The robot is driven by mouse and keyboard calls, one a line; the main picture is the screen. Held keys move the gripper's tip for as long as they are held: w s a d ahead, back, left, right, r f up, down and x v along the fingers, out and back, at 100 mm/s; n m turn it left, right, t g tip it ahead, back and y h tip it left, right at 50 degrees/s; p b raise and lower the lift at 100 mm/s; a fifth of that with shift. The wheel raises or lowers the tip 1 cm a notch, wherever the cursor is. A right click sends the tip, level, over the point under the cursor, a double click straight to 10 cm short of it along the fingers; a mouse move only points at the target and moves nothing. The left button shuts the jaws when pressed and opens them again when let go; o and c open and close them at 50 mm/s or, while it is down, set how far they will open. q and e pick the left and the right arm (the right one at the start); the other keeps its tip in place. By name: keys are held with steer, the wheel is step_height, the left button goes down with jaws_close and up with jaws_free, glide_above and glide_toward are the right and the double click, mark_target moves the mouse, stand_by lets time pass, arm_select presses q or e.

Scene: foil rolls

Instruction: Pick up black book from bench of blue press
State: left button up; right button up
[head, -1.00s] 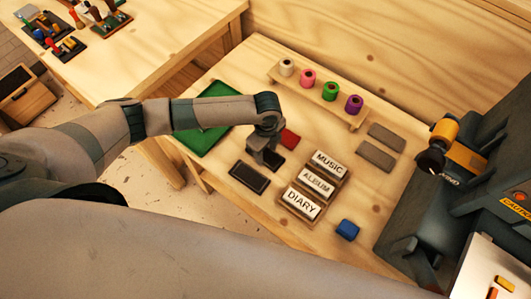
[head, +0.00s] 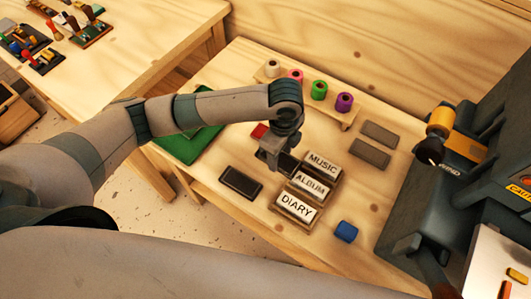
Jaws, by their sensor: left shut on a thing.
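My left gripper (head: 272,158) reaches in from the left over the wooden bench (head: 225,218) and points down. It is shut on a dark, flat black book (head: 290,165), which is partly hidden behind the fingers. The held book is close beside the labelled MUSIC and ALBUM blocks; I cannot tell how high it is above the bench. Another black book-like block (head: 241,183) lies flat on the bench in front of the gripper. The dark press (head: 455,190) stands at the right. My right gripper is not in view.
Label blocks MUSIC (head: 322,163), ALBUM (head: 311,184) and DIARY (head: 297,207) stand right of the gripper. A blue block (head: 346,231), grey slabs (head: 370,153), a red block (head: 259,131), a green mat (head: 185,148) and a rack of foil rolls (head: 347,123) surround them.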

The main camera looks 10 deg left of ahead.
mark_target(290, 165)
arm_select(q)
steer(key=shift+s+d+r+b, duration=0.15)
steer(key=shift+s+d+r, duration=0.15)
steer(key=shift+d+r, duration=0.4)
steer(key=shift+s+d+r+b, duration=0.15)
steer(key=shift+s+d+r, duration=0.2)
steer(key=shift+d, duration=0.5)
